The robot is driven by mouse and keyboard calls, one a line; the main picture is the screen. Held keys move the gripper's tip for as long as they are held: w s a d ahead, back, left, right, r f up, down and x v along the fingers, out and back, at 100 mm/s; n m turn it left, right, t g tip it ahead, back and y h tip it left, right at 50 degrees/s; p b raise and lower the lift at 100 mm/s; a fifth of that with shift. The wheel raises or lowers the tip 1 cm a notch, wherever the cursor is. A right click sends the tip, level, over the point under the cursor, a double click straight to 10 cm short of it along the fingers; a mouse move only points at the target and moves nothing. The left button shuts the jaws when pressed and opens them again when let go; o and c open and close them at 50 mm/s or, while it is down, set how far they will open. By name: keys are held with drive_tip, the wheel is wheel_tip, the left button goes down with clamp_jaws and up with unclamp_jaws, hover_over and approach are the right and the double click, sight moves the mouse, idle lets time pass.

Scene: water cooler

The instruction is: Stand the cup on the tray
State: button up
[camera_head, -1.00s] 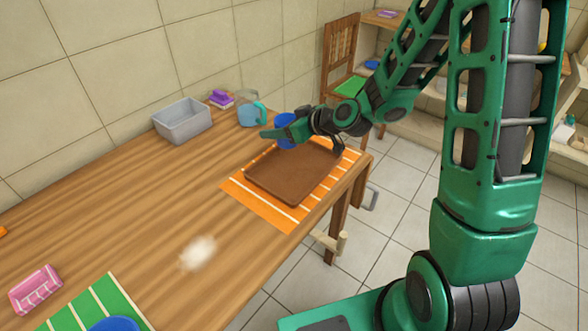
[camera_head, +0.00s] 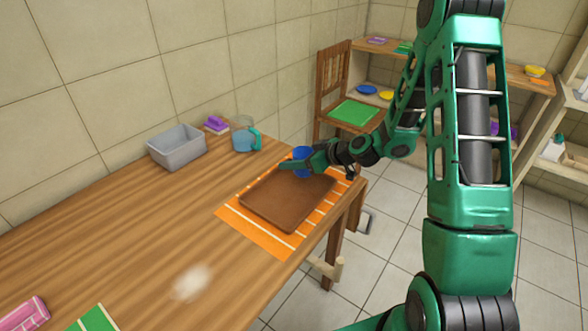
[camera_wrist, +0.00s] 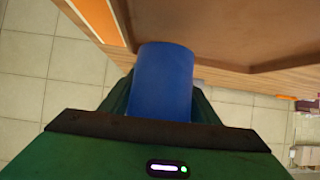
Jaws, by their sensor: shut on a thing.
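The blue cup (camera_head: 301,156) is in my gripper (camera_head: 303,163), over the far part of the brown tray (camera_head: 283,204). In the wrist view the blue cup (camera_wrist: 163,80) sits between my fingers, with the tray (camera_wrist: 220,28) beyond it. My gripper is shut on the cup. The tray lies empty on an orange striped mat (camera_head: 248,229) near the table's right edge. I cannot tell whether the cup touches the tray.
A pink item (camera_head: 25,313) and a green striped mat (camera_head: 95,321) lie at the front left. The table's middle is mostly clear.

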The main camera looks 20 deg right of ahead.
sight(294, 177)
drive_tip(key=shift+f, duration=1.85)
drive_tip(key=shift+f, duration=0.1)
drive_tip(key=o, duration=0.8)
